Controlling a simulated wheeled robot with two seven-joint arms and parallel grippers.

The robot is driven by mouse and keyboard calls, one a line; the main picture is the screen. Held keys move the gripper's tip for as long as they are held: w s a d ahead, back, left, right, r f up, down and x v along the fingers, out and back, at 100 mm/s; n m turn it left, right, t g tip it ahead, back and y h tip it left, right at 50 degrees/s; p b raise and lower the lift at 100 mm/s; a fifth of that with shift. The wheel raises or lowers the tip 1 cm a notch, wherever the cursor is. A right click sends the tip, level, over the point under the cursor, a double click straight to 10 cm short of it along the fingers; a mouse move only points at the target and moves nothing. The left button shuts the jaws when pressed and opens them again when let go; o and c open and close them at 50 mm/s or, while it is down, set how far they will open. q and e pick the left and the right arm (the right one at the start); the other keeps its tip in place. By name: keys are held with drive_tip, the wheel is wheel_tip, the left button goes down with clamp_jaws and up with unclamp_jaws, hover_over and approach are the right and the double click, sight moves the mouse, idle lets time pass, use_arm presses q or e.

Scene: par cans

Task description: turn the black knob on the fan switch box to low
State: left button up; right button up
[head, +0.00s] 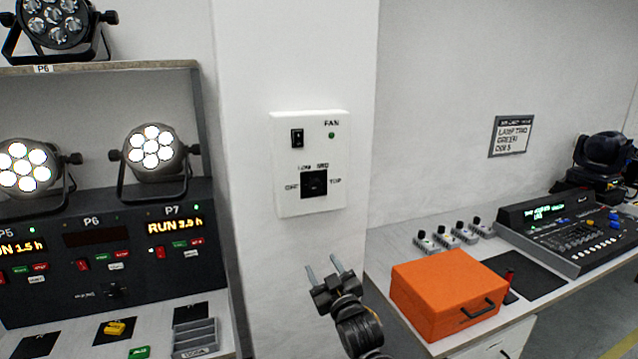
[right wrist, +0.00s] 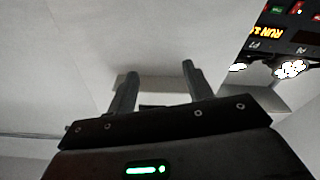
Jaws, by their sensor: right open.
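The white fan switch box (head: 283,190) is fixed to the white pillar in the head view. My left gripper is not in view.
An orange case (head: 438,290) and a lighting console (head: 570,230) are on the right bench. A rack panel with displays (head: 110,245) and lit par cans (head: 152,148) stands at left. The pillar front between gripper and box is clear.

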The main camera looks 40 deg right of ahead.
sight(317, 188)
drive_tip(key=s+r+m+t+h, duration=0.1)
drive_tip(key=s+r+t, duration=0.3)
drive_tip(key=r, duration=1.1)
drive_tip(key=shift+g, duration=0.5)
drive_tip(key=p+x, duration=0.4)
drive_tip(key=x, duration=0.4)
drive_tip(key=shift+w+a+r, duration=0.1)
drive_tip(key=shift+w+a, duration=0.05)
drive_tip(key=shift+w, duration=0.1)
drive_tip(key=shift+w+r+p, duration=0.1)
drive_tip(key=shift+w+p, duration=0.3)
drive_tip(key=shift+w, duration=0.2)
drive_tip(key=shift+c, duration=0.4)
drive_tip(key=c, duration=0.9)
drive_tip(key=shift+m, duration=0.3)
